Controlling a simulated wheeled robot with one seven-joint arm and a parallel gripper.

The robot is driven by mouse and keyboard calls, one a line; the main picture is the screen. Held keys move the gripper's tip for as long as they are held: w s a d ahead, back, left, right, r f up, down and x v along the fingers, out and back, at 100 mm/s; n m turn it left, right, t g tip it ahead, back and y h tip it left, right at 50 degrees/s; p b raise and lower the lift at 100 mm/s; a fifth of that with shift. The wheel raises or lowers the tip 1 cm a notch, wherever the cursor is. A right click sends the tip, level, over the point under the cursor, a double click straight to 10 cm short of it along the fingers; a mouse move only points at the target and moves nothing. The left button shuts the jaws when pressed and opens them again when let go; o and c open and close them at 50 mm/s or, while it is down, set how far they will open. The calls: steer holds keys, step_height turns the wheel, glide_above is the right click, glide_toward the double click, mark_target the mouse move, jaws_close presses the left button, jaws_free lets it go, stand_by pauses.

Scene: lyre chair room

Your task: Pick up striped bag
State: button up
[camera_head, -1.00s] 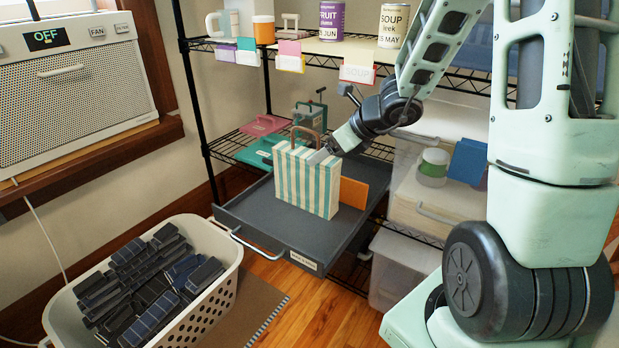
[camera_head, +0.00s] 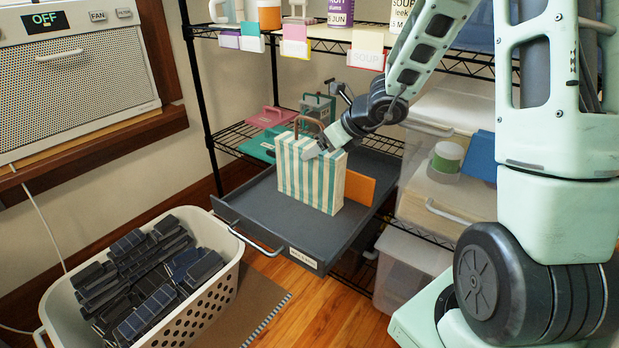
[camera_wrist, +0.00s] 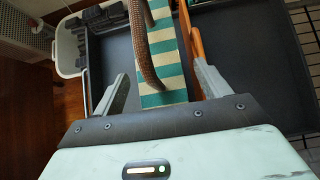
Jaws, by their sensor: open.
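The striped bag (camera_head: 311,177), teal and cream with a brown handle, stands upright in a dark pulled-out drawer tray (camera_head: 251,202). In the wrist view the bag (camera_wrist: 170,60) is seen from above, with its brown rope-like handle (camera_wrist: 139,45) rising close to the camera. My gripper (camera_head: 312,152) is at the bag's top edge in the head view. In the wrist view my gripper (camera_wrist: 160,92) is open, one finger on each side of the bag; contact cannot be told. An orange panel (camera_head: 359,187) stands right beside the bag.
A white basket (camera_head: 219,296) of dark objects stands on the floor at left. Wire shelves hold cans, a teal case (camera_head: 262,150) and a pink case (camera_head: 272,117). Clear bins (camera_head: 411,262) are at the right.

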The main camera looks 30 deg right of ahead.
steer(key=shift+w+a+f, duration=0.15)
steer(key=shift+w+f, duration=0.25)
steer(key=c, duration=1.4)
steer(key=shift+c, duration=0.2)
steer(key=shift+r, duration=0.2)
